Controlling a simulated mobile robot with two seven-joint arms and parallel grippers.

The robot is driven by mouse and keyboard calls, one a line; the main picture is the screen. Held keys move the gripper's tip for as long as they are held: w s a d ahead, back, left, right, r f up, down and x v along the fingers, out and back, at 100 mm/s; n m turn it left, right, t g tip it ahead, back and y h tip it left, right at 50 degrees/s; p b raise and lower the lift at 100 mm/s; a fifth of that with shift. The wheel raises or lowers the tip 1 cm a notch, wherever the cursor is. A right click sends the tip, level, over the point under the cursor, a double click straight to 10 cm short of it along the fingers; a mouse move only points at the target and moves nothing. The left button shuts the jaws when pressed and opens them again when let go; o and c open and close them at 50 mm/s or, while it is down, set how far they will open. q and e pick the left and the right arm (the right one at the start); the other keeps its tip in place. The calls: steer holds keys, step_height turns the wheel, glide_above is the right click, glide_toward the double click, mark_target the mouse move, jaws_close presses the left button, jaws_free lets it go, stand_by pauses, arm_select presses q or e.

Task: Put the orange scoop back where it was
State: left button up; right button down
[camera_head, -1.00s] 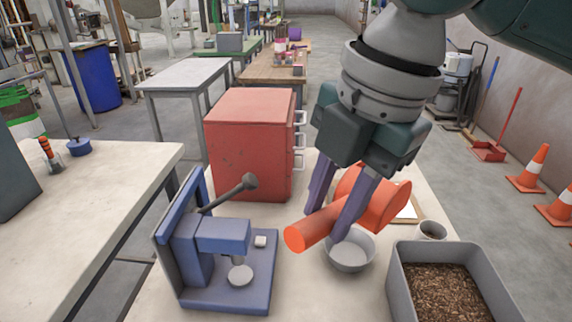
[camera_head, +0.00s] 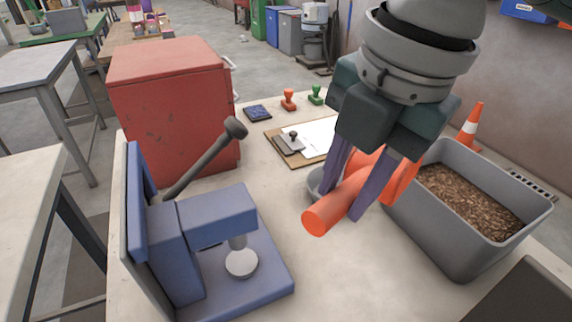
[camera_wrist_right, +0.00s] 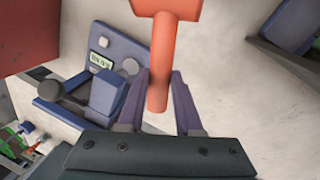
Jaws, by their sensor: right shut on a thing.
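The orange scoop (camera_head: 330,211) is held in my right gripper (camera_head: 345,196), above the table. The purple fingers close on its round handle, and the handle end points to the lower left in the head view. The scoop's bowl is partly hidden behind the gripper. In the right wrist view the scoop's handle (camera_wrist_right: 159,70) lies between the two fingers (camera_wrist_right: 158,105). A grey metal bowl (camera_head: 316,186) on the table is mostly hidden behind the scoop and fingers. My left gripper is not in view.
A grey bin (camera_head: 440,240) of brown pellets stands right of the scoop. A blue press (camera_head: 215,240) with a lever stands at left, before a red cabinet (camera_head: 165,110). A clipboard (camera_head: 275,146), two stamps and an ink pad lie behind. Bare table shows in front.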

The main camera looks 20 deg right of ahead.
steer(key=shift+s+d+f+b+x, duration=0.15)
steer(key=shift+s+b+x, duration=0.3)
steer(key=shift+x, duration=2.1)
steer(key=shift+s+d+f+b+x, duration=0.1)
steer(key=shift+s+d+b+x, duration=0.3)
steer(key=shift+x, duration=2.15)
steer(key=shift+s+f+b+x, duration=0.1)
steer(key=shift+s+b+x, duration=0.35)
steer(key=shift+x, duration=2.1)
steer(key=shift+s, duration=0.15)
steer(key=c, duration=0.6)
jaws_free()
steer(key=shift+r, duration=0.15)
steer(key=shift+p+v, duration=1.5)
steer(key=shift+v, duration=4.4)
